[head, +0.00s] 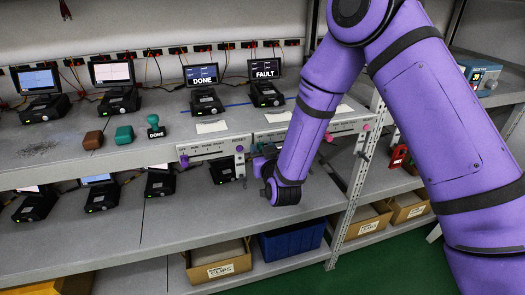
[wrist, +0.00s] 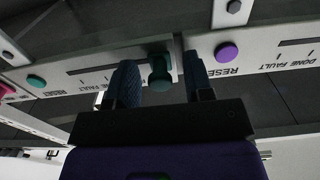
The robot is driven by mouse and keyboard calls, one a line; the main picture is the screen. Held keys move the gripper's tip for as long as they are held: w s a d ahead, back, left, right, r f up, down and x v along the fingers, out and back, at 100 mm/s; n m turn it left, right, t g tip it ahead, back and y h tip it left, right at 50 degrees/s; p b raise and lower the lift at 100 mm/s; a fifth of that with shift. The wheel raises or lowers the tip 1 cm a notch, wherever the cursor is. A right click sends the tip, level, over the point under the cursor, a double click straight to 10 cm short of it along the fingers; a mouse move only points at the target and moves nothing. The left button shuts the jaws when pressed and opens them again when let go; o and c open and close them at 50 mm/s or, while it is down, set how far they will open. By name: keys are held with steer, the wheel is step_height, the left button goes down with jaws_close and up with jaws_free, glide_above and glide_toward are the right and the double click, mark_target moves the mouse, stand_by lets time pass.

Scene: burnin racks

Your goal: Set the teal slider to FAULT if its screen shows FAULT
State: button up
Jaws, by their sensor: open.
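In the wrist view the teal slider (wrist: 160,72) sits at the right end of a slot in a pale panel (wrist: 108,62). My gripper (wrist: 159,82) is open, one finger on each side of the teal knob. Contact cannot be told. The panel has DONE and FAULT marks, partly hidden by the left finger. In the head view the screen at the right of the upper shelf reads FAULT (head: 265,68). The screen left of it reads DONE (head: 203,75). My wrist hides the teal slider there.
A purple button (wrist: 227,52) and a green button (wrist: 36,81) lie either side of the slider. A rack post (head: 357,175) rises right of my wrist.

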steer(key=shift+c, duration=0.2)
jaws_close()
steer(key=w+d, duration=0.3)
steer(key=d, duration=0.7)
steer(key=shift+d, duration=0.2)
steer(key=shift+o, duration=0.2)
jaws_free()
steer(key=shift+d, duration=0.15)
steer(key=v, duration=1)
steer(key=shift+s, duration=0.35)
